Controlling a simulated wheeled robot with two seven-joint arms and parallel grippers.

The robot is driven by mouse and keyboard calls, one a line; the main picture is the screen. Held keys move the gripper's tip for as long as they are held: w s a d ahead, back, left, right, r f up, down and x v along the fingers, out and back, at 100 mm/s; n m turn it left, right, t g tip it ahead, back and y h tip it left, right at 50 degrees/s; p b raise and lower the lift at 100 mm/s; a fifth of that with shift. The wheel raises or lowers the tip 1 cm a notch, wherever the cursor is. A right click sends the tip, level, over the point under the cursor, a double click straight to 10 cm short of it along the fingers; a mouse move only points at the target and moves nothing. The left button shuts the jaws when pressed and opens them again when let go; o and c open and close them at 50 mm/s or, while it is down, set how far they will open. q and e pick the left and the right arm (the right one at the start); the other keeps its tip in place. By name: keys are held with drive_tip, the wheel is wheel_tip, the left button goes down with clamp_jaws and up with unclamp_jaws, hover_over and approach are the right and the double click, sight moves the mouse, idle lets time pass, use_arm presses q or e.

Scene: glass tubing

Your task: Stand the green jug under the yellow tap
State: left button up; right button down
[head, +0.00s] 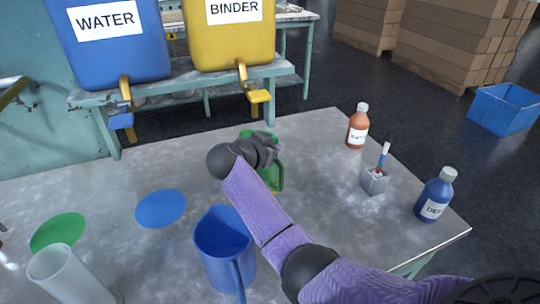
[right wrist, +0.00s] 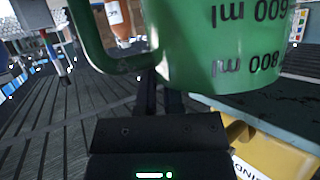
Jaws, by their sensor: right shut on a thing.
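The green jug (head: 278,178) is in the middle of the head view, partly hidden behind my right gripper and wrist. My right gripper (head: 268,153) is shut on it. In the right wrist view the jug (right wrist: 225,50) fills the top, with inverted ml marks, its handle (right wrist: 90,45) to the left and my gripper fingers (right wrist: 158,95) just below. The jug appears over the far part of the table; I cannot tell whether its base touches. The yellow tap (head: 257,95) hangs from the yellow BINDER tank (head: 230,45), beyond the jug and apart from it.
The table (head: 320,190) carries a blue jug (head: 222,255), a clear cylinder (head: 65,275), blue (head: 160,208) and green (head: 58,232) discs, a brown bottle (head: 357,130), a grey holder (head: 374,181) and a blue bottle (head: 433,200). The blue tap (head: 122,118) is left of the yellow one.

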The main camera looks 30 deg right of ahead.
drive_tip(key=c, duration=0.7)
unclamp_jaws()
use_arm(q)
drive_tip(key=shift+t, duration=0.3)
drive_tip(key=w+r+p, duration=0.1)
drive_tip(key=d+r+p, duration=0.1)
drive_tip(key=w+r+p, duration=0.1)
drive_tip(key=shift+w+d+r+p, duration=0.2)
drive_tip(key=shift+w+d+p, duration=0.1)
drive_tip(key=shift+d+p, duration=0.1)
use_arm(e)
drive_tip(key=v, duration=0.7)
drive_tip(key=shift+s+a+r, duration=0.1)
drive_tip(key=shift+a, duration=0.15)
